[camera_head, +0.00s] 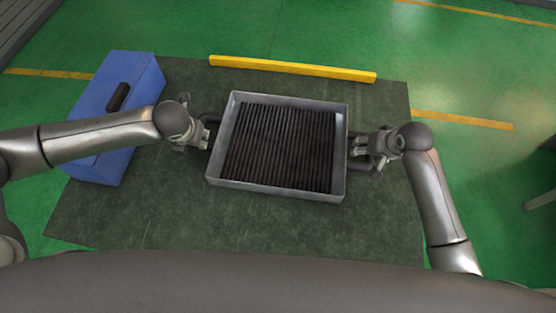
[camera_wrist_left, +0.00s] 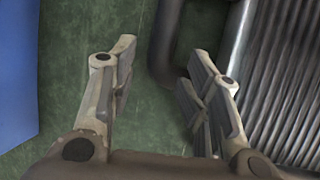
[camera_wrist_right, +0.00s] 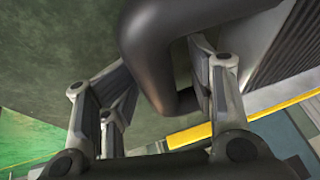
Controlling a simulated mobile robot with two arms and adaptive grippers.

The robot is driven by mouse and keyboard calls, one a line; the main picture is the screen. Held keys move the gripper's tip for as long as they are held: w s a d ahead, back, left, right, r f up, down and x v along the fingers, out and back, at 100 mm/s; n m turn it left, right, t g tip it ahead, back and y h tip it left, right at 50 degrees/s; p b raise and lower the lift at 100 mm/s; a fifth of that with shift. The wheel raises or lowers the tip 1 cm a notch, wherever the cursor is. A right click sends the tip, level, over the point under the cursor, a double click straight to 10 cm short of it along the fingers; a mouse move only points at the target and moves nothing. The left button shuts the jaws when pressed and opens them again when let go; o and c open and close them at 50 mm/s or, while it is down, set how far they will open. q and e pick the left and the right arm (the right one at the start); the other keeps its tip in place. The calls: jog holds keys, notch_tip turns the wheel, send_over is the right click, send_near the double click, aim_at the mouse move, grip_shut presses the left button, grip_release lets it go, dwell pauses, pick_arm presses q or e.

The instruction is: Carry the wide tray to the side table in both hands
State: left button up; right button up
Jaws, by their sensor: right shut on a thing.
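The wide tray (camera_head: 275,190) is a grey metal pan with a dark ribbed inside, on the dark work surface (camera_head: 150,215). It has a dark bar handle on each side. My left gripper (camera_head: 204,134) is at the tray's left handle. In the left wrist view its fingers (camera_wrist_left: 158,72) are spread, with the left handle (camera_wrist_left: 163,45) just beyond the tips and nothing held. My right gripper (camera_head: 368,146) is at the right handle (camera_head: 374,166), shut on it. The right wrist view shows that handle (camera_wrist_right: 150,50) between the fingers. I cannot make out the side table.
A blue box (camera_head: 105,145) with a black grip stands to the left, under my left forearm. A yellow bar (camera_head: 290,68) runs along the back edge. The surface in front of the tray is clear. Part of a grey object (camera_head: 541,201) shows at the right edge.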

pick_arm(q)
jog(key=shift+v, duration=1.35)
pick_arm(e)
jog(key=shift+s+a+f, duration=0.25)
jog(key=shift+s+f, duration=0.2)
jog(key=shift+s, duration=0.05)
pick_arm(q)
jog(key=shift+w+d, duration=0.15)
jog(key=shift+w, duration=0.1)
pick_arm(e)
jog(key=v, duration=0.5)
jog(key=w+v, duration=0.1)
jog(key=v, duration=0.2)
jog(key=shift+d+r, duration=0.25)
jog(key=shift+r, duration=0.15)
jog(key=shift+s, duration=0.1)
